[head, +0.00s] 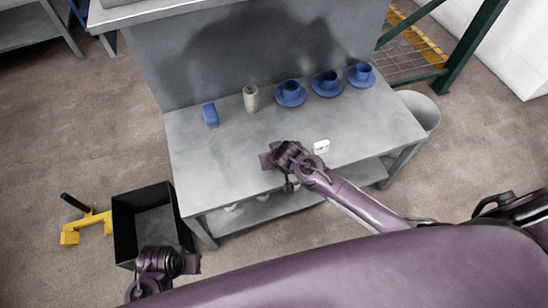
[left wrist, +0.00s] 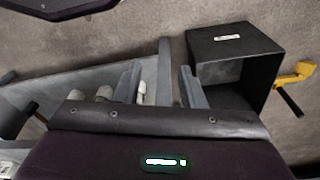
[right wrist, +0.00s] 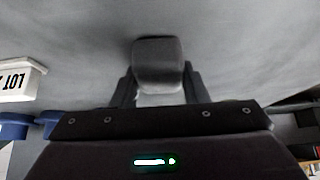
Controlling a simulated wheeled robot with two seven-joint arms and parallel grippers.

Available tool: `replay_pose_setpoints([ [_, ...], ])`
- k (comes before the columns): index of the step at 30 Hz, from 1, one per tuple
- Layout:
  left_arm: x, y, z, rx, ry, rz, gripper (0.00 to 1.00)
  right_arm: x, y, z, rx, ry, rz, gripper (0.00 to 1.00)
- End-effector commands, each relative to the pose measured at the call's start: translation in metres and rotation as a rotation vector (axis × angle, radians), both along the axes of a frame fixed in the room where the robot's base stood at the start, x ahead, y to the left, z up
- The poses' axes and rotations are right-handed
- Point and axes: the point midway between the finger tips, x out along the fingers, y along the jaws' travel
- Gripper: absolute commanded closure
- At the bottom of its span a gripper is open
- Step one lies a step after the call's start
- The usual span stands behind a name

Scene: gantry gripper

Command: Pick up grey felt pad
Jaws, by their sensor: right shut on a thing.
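My right gripper (head: 270,160) is over the front middle of the grey table. In the right wrist view its two fingers (right wrist: 158,88) are shut on the grey felt pad (right wrist: 158,60), a dark grey block with rounded corners. The pad sticks out past the fingertips, close to the table top; I cannot tell whether it touches it. In the head view I cannot make the pad out from the gripper. My left gripper (head: 192,262) is low by the black bin, and its fingers (left wrist: 158,85) are apart and empty.
On the table (head: 215,165) stand a blue object (head: 210,115), a beige cup (head: 250,98) and blue cups on saucers (head: 327,83) along the back. A white lot sign (head: 321,146) stands right of my right gripper.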

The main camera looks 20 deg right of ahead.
Motion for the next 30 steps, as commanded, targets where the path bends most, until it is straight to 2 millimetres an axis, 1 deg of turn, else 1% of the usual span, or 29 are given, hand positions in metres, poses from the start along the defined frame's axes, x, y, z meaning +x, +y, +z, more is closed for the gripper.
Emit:
replay_pose_setpoints([
  [5,0.001,0.0,0.0,-0.002,-0.006,0.001,0.64,0.0,0.0,0.008,0.001,-0.002,0.0,0.85],
  [6,0.0,0.0,-0.002,-0.002,-0.006,0.002,0.64,0.0,0.0,0.011,0.001,-0.002,0.0,0.85],
  [8,0.0,0.002,-0.014,0.001,-0.003,0.005,0.64,0.001,0.0,0.019,0.001,-0.002,-0.002,0.85],
  [10,0.0,0.004,-0.024,0.001,-0.007,0.01,0.64,0.001,0.0,0.031,0.002,-0.003,-0.001,0.85],
  [11,-0.001,0.005,-0.028,0.002,-0.008,0.012,0.64,0.001,0.0,0.038,0.001,-0.003,0.0,0.85],
  [14,-0.004,0.009,-0.049,0.004,-0.013,0.021,0.64,0.0,0.0,0.067,0.003,-0.004,-0.001,0.85],
  [15,-0.007,0.011,-0.058,0.005,-0.015,0.025,0.64,0.001,0.001,0.08,0.004,-0.005,0.0,0.85],
  [18,-0.013,0.016,-0.079,0.009,-0.025,0.036,0.64,0.001,0.001,0.111,0.004,-0.005,-0.001,0.85],
  [21,-0.02,0.022,-0.097,0.013,-0.032,0.045,0.64,0.001,0.001,0.139,0.004,-0.004,-0.001,0.85],
  [24,-0.027,0.027,-0.111,0.017,-0.039,0.051,0.64,0.001,0.001,0.162,0.004,-0.003,0.0,0.85],
  [27,-0.033,0.031,-0.121,0.019,-0.044,0.055,0.64,0.0,0.0,0.18,0.003,-0.003,-0.001,0.85],
  [30,-0.037,0.033,-0.127,0.021,-0.048,0.058,0.64,0.001,0.001,0.191,0.002,-0.002,0.0,0.85],
])
